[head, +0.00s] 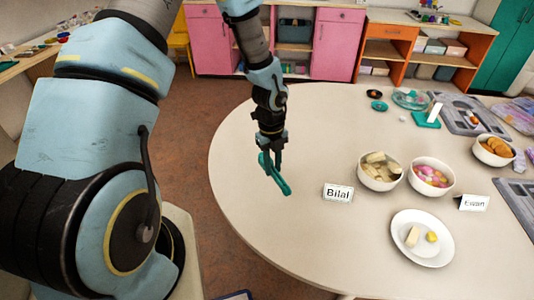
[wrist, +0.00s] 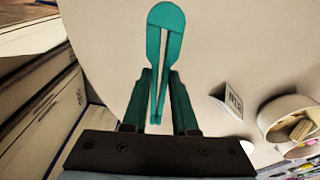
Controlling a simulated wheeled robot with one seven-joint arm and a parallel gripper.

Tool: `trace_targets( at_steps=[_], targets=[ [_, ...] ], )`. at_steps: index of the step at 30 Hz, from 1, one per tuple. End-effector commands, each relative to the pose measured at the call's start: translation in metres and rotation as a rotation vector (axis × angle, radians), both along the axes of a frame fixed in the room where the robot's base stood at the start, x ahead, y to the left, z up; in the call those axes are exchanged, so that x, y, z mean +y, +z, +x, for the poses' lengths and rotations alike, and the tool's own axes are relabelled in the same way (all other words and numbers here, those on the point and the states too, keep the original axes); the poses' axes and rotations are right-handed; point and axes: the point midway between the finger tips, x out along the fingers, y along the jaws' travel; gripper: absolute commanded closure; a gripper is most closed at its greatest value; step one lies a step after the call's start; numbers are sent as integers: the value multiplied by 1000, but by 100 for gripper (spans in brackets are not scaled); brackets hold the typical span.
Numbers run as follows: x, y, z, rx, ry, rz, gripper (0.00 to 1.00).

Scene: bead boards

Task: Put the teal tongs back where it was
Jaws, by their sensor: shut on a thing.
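My gripper (head: 271,148) is shut on the teal tongs (head: 277,180) and holds them over the left part of the white round table (head: 290,120). The tongs hang down and slant to the right below the fingers in the head view. In the wrist view the tongs (wrist: 166,20) point away from the gripper (wrist: 158,105), their rounded end at the top and their two arms between the fingers. Whether the tongs touch the table I cannot tell.
A "Bilal" card (head: 338,193) stands right of the tongs. Bowls of pale pieces (head: 366,181), pink pieces (head: 445,190) and orange pieces (head: 485,155) stand farther right. A plate (head: 405,254) holds two pieces. A teal stand (head: 419,119) and grey trays are at the back right. The table's left part is clear.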

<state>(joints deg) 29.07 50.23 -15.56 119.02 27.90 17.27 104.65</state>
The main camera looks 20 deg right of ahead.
Motion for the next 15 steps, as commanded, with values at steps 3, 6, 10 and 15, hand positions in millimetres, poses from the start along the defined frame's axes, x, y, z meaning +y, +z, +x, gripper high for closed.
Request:
trace_targets(
  at_steps=[3, 6, 10, 15],
  targets=[
    [0, -2, 0, 0, -1, 0, 100],
    [0, -6, 0, 0, -1, 0, 100],
    [0, -16, 0, 0, 0, 1, 100],
    [0, -33, 0, 0, 1, 1, 100]
  ],
)
